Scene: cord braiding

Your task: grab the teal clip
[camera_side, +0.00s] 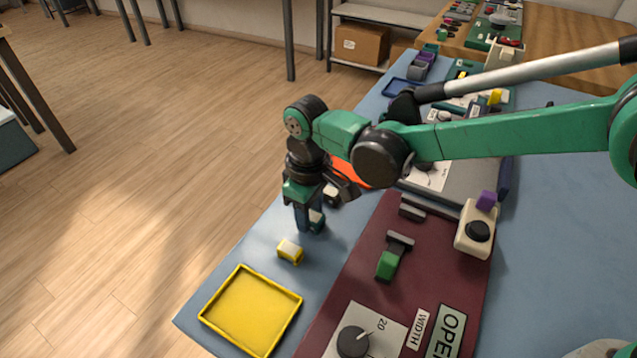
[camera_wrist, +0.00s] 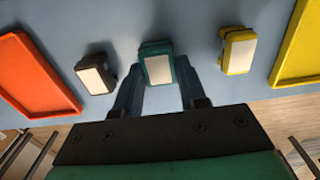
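The teal clip (camera_wrist: 158,68), with a cream top face, stands on the blue table between a dark clip and a yellow clip. It also shows in the side view (camera_side: 318,223), partly hidden by my gripper. My gripper (camera_wrist: 159,82) is open and points down, its two blue fingertips at either side of the teal clip's near end. In the side view my gripper (camera_side: 304,217) is low, right at the teal clip. Whether the fingers touch the clip cannot be told.
The dark clip (camera_wrist: 96,74) and the yellow clip (camera_wrist: 238,50) flank the teal one closely. An orange tray (camera_wrist: 35,75) lies beyond the dark clip; a yellow tray (camera_side: 212,321) lies near the table's front corner. A maroon panel (camera_side: 345,285) with knobs and a green-handled switch (camera_side: 387,265) lies right.

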